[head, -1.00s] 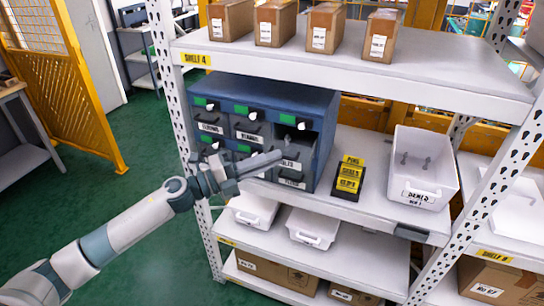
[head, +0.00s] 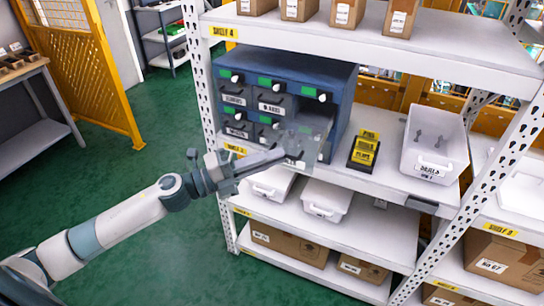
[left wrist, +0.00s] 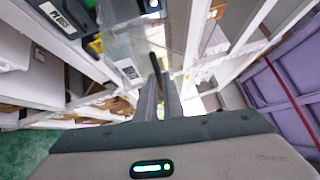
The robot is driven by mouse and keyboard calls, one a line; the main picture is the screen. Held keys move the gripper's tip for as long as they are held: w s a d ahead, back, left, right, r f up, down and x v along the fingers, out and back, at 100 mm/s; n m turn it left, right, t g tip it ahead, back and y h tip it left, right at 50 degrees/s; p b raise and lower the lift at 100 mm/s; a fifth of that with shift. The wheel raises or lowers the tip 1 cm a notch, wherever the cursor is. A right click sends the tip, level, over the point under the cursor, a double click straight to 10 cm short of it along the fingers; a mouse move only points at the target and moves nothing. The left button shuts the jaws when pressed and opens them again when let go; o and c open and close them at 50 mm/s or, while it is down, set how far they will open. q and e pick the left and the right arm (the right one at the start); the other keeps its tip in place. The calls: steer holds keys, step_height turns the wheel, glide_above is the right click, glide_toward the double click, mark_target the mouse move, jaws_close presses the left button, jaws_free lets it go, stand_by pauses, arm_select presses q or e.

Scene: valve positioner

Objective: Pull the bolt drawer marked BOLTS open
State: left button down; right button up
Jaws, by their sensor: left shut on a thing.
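The blue drawer cabinet (head: 343,90) stands on the shelf, with several small labelled drawers. One clear drawer (head: 312,128) in its right column sticks out of the front, toward me. My left gripper (head: 284,153) is at the front of this drawer and is shut on its handle, which the fingers partly hide. In the left wrist view the two fingers (left wrist: 161,97) close on a dark handle (left wrist: 153,62) beside the clear drawer wall (left wrist: 120,40). A white label (left wrist: 128,70) shows there, but I cannot read it. My right gripper is not in view.
A black stand with yellow cards (head: 364,150) and a white bin (head: 436,145) sit right of the cabinet. White bins (head: 325,199) and cardboard boxes (head: 290,245) are on lower shelves. A perforated upright (head: 203,90) stands left of the cabinet. The green floor in front is clear.

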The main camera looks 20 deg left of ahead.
arm_select(q)
steer(key=c, duration=1.9)
jaws_free()
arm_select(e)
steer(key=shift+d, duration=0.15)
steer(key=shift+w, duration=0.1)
arm_select(q)
steer(key=shift+a, duration=0.1)
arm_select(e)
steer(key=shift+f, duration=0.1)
